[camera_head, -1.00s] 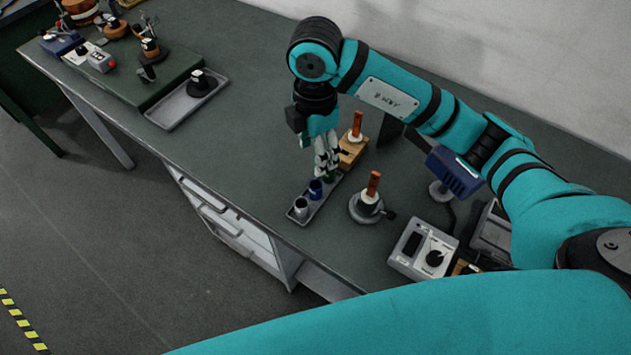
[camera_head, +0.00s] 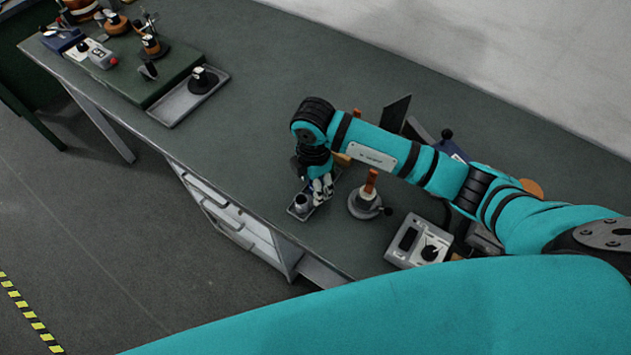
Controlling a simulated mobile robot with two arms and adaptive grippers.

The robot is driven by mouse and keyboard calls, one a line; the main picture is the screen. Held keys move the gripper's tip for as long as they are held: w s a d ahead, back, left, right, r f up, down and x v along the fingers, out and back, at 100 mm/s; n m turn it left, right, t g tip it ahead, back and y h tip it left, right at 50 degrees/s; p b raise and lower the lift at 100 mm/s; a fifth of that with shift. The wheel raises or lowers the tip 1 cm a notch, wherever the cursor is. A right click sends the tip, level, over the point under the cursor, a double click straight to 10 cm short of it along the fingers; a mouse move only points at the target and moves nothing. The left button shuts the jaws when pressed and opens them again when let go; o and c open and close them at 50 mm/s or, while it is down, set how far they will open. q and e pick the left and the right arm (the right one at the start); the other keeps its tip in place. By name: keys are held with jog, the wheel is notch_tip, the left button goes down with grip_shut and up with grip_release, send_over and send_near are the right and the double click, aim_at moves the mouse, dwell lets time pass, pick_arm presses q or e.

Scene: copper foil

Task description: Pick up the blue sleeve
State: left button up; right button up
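My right gripper (camera_head: 323,192), on the teal arm from the right, points down at the small grey tray (camera_head: 296,215) on the bench. A grey metal sleeve (camera_head: 301,203) stands upright in the near end of the tray, just left of the fingers. The blue sleeve cannot be clearly made out now; the fingers and wrist cover the place beside the grey sleeve where it stood. Whether the fingers are open or closed around it cannot be told. My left gripper is not in view.
A round grey stand with a copper-coloured upright piece (camera_head: 369,184) is close to the right of the gripper. A grey control box (camera_head: 421,243) sits farther right. A larger tray with a black knob-like part (camera_head: 202,80) lies at the left. The bench between is clear.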

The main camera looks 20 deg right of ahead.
jog(key=c, duration=0.8)
jog(key=shift+o, duration=0.2)
jog(key=shift+r, duration=0.1)
